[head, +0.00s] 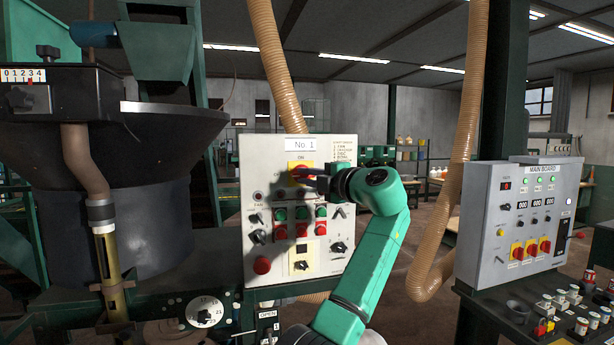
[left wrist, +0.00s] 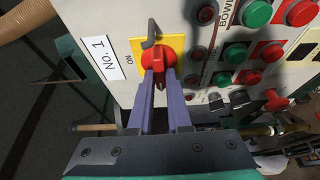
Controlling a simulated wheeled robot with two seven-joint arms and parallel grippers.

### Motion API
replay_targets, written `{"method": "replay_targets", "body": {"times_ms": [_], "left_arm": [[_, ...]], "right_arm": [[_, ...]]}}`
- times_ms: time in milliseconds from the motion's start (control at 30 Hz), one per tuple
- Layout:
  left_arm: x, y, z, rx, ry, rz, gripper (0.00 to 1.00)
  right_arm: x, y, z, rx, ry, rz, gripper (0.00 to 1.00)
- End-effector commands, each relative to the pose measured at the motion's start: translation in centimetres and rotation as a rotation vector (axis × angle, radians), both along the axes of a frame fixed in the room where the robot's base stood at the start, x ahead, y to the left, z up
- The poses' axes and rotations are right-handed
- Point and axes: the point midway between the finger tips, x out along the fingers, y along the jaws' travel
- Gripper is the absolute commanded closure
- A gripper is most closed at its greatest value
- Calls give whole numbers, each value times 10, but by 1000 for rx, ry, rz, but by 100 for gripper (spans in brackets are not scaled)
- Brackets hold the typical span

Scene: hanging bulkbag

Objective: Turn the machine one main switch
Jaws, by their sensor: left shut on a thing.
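The No. 1 panel (head: 262,184) is a light grey control board in the middle of the head view. Its main switch (head: 303,168) is a red rotary knob on a yellow plate under the "No. 1" label. In the left wrist view the red knob (left wrist: 157,58) sits on the yellow plate (left wrist: 176,43), with a grey hook-shaped piece beside it and "ON" printed at the plate's edge. My left gripper (left wrist: 160,82) is shut on the knob, one finger on each side. In the head view my left gripper (head: 311,178) partly covers the switch. My right gripper is not in view.
Green and red push buttons (head: 280,214) and small selectors fill the panel below the switch. A MAIN BOARD box (head: 528,215) with its own red switches stands at the right. A black hopper (head: 120,190) stands left. Ribbed hoses (head: 465,170) hang nearby.

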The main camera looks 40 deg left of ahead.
Motion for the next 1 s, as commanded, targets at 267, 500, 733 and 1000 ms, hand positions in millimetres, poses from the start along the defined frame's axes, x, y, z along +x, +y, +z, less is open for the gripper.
{"method": "replay_targets", "body": {"times_ms": [267, 500, 733, 1000], "left_arm": [[0, 0, -1, -4, -1, -1, 100], [0, 0, -1, -2, -1, -1, 54], [-1, -6, -2, -1, -2, -3, 54], [-14, -70, -6, -2, -3, -6, 54]], "right_arm": [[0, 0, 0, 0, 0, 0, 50], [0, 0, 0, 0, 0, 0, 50], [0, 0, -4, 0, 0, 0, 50], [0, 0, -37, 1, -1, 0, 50]]}}
